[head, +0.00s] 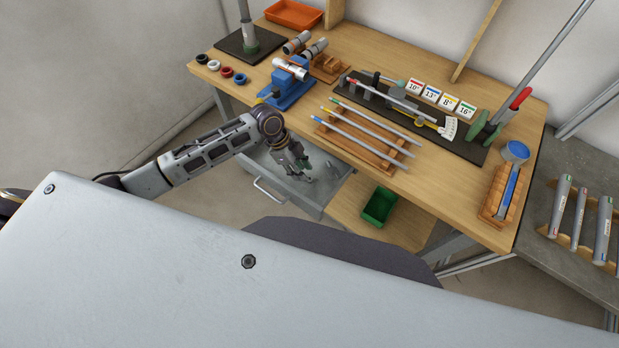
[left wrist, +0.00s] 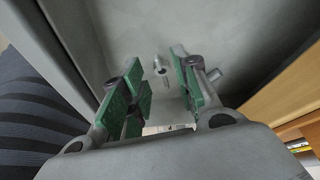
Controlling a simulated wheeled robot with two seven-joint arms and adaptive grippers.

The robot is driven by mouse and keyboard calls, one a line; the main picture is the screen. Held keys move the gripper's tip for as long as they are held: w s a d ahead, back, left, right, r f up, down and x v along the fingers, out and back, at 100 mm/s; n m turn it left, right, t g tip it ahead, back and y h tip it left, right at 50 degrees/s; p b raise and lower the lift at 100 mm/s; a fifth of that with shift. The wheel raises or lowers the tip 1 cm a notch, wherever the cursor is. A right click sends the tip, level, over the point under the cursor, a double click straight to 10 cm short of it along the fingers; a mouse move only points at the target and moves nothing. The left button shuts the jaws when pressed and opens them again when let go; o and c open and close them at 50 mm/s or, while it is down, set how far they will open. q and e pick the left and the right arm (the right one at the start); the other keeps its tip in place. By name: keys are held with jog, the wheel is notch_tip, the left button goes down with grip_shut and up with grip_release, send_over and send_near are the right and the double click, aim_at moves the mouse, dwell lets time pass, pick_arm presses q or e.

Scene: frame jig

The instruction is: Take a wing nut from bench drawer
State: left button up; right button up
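The bench drawer (head: 276,189) is pulled out below the bench top, with a wire handle on its front. My left gripper (head: 302,170) reaches down into it. In the left wrist view my left gripper (left wrist: 158,88) is open, its green-padded fingers apart with nothing held between them. A small metal piece (left wrist: 160,66), possibly a wing nut, lies on the drawer floor (left wrist: 130,25), seen through the gap between the fingers. Another metal piece (left wrist: 215,75) shows beside the right finger, partly hidden by it. Their exact shapes are hard to tell. My right gripper is not in view.
The wooden bench top (head: 455,175) overhangs the drawer. A green bin (head: 380,206) stands on a lower shelf (head: 345,203) right of the drawer. A rack of rods (head: 365,143) and a blue clamp fixture (head: 288,85) stand on the bench above. Drawer walls are close around the gripper.

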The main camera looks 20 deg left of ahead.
pick_arm(q)
jog(key=shift+x, duration=1.25)
jog(key=shift+c, duration=0.2)
grip_shut()
